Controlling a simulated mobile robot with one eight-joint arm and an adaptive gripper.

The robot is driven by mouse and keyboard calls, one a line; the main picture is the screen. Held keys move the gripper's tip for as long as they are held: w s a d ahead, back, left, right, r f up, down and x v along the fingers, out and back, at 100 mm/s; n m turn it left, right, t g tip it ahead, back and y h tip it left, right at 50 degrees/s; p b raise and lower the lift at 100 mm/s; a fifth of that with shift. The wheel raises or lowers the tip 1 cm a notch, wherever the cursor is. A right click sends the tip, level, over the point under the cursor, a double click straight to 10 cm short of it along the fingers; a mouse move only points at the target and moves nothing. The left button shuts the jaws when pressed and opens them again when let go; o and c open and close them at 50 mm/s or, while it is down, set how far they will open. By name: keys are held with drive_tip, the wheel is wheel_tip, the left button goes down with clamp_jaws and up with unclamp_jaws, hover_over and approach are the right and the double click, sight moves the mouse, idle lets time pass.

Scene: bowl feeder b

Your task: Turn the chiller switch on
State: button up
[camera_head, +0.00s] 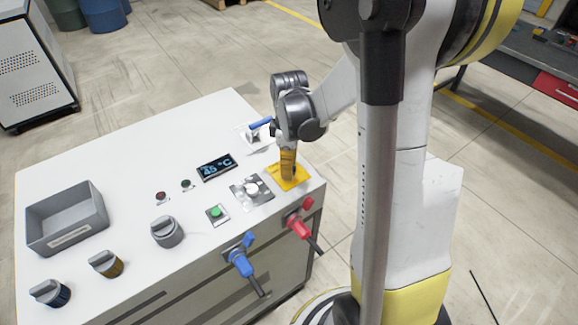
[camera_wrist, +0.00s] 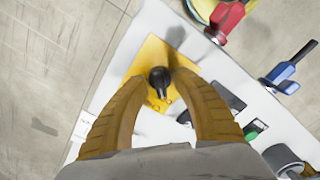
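A yellow plate (camera_head: 299,184) lies on the right part of the white control top, and in the wrist view the plate (camera_wrist: 147,58) bears a black rotary knob (camera_wrist: 160,78). No readable label shows which control is the chiller switch. My gripper (camera_head: 289,176) points down over the plate and hides the knob in the head view. In the wrist view its two ochre fingers (camera_wrist: 160,80) are spread, one on each side of the knob, with visible gaps. Whether the tips are down at the knob's height is unclear.
Nearby are a silver plate with a pale knob (camera_head: 252,188), a green button (camera_head: 216,211), a display reading 45 °C (camera_head: 217,167) and a blue-handled switch (camera_head: 260,124). Blue (camera_head: 243,262) and red (camera_head: 299,227) handles jut from the front. A grey bin (camera_head: 66,217) stands left.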

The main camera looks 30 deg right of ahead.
clamp_jaws()
drive_tip(key=shift+m, duration=0.3)
drive_tip(key=m, duration=0.8)
drive_tip(key=shift+m+b, duration=0.4)
drive_tip(key=m, duration=0.4)
drive_tip(key=shift+m, duration=2.2)
